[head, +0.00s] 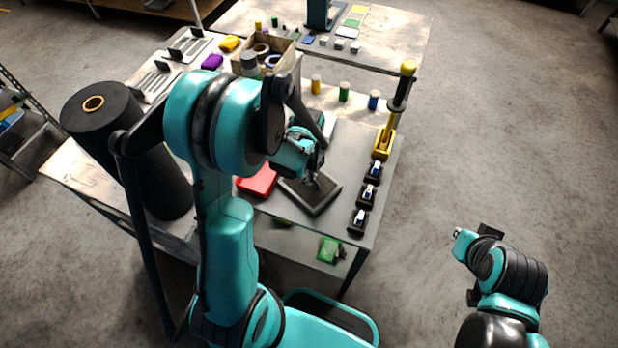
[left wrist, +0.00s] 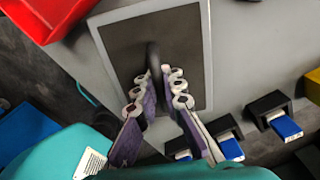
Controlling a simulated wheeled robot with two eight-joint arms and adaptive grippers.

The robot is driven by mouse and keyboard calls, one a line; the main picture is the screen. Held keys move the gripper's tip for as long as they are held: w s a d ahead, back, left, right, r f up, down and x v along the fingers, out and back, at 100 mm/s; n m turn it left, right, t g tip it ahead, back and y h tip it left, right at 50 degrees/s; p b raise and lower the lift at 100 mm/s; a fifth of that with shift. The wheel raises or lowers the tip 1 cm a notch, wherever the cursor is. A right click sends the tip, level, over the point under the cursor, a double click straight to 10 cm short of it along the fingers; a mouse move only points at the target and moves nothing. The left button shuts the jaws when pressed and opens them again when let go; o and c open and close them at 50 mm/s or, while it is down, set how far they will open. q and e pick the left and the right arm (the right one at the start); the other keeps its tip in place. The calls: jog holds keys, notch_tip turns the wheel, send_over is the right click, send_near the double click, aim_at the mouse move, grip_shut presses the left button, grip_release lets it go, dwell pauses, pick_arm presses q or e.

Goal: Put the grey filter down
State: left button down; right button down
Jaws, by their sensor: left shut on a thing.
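The grey filter is a flat rectangular panel with a pale rim, a dark face and a dark upright handle in its middle. In the head view the filter (head: 322,204) is over the front part of the grey table top, and it also shows in the left wrist view (left wrist: 188,40). My left gripper (head: 314,178) is above it, its fingers (left wrist: 158,88) shut on the handle. The panel looks level; I cannot tell whether it touches the table. My right gripper (head: 472,240) is at the right, over the floor and away from the table; its jaws are unclear.
A red tray (head: 258,181) lies close left of the filter. Several black holders with blue-and-white pieces (head: 368,192) line the right edge, before a yellow stand (head: 384,144). A black roll (head: 130,150) stands at the left. Bare table shows between filter and holders.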

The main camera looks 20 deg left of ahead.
pick_arm(q)
jog(key=c, duration=2.1)
grip_release()
jog(key=shift+f, duration=0.1)
jog(key=o, duration=0.5)
jog(key=shift+c, duration=0.2)
